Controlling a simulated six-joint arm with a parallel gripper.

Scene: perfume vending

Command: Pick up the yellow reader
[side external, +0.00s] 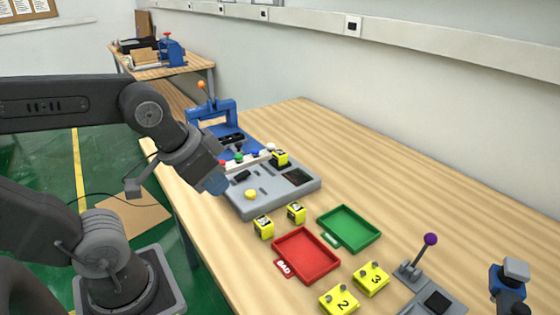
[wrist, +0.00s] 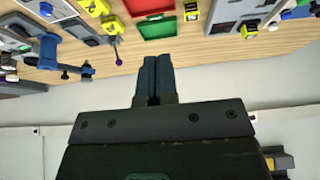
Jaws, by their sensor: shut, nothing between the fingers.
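Several yellow pieces are on the wooden table, and I cannot tell for sure which one is the reader. Two small yellow blocks (side external: 263,228) (side external: 296,213) stand on the table, and another yellow block (side external: 280,158) sits on the grey panel's back edge. Two flatter yellow units marked 2 (side external: 340,300) and 3 (side external: 371,279) lie near the front. My gripper (side external: 215,183) is shut and empty, in the air by the left edge of the grey panel (side external: 290,200). Its closed fingers show in the wrist view (wrist: 154,75).
A red tray (side external: 332,262) marked BAD and a green tray (side external: 374,240) lie between the yellow pieces. A lever with a purple knob (side external: 430,239) stands at the right. A blue press (side external: 212,113) stands behind the panel. The table's right back is clear.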

